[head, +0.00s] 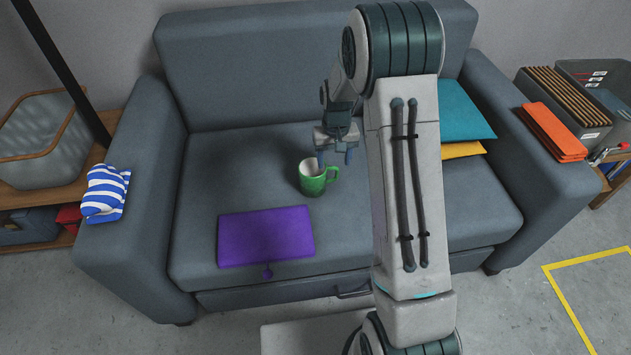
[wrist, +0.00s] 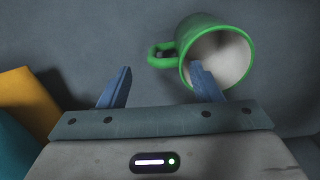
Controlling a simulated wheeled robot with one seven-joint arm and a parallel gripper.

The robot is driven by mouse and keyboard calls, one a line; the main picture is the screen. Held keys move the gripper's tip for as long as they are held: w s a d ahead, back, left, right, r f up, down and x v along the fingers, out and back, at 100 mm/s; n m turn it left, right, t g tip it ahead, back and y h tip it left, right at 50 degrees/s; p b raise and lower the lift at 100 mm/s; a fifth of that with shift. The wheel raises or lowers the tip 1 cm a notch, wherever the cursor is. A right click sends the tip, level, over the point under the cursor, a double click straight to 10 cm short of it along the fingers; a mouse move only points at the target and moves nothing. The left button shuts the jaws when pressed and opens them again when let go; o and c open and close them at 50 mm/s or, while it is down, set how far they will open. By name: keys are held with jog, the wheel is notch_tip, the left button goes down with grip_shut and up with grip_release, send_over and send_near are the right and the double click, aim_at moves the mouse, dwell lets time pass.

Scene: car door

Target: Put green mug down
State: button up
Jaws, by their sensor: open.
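The green mug (head: 313,183) with a pale inside stands on the grey sofa seat, behind the purple flat item. In the wrist view the mug (wrist: 187,32) is at the upper right, its handle pointing left. My gripper (head: 335,158) is just above and beside the mug. In the wrist view my gripper (wrist: 162,86) is open, with blue fingers spread. The right finger overlaps the mug's opening; the left finger is over bare seat. Nothing is between the fingers. I cannot tell whether a finger touches the mug.
The grey sofa (head: 205,185) has armrests on both sides. A purple flat item (head: 265,237) lies in front of the mug. Teal (head: 466,112) and yellow (head: 461,150) items lie to the right. A striped item (head: 105,192) rests on the left armrest. The left seat is clear.

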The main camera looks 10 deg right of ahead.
notch_tip(320, 180, down, 7)
jog(key=b, duration=0.2)
jog(key=shift+s+a+b, duration=0.1)
jog(key=shift+s+b, duration=0.05)
jog(key=shift+b, duration=0.15)
jog(key=shift+r, duration=0.1)
grip_shut()
jog(key=shift+r, duration=0.1)
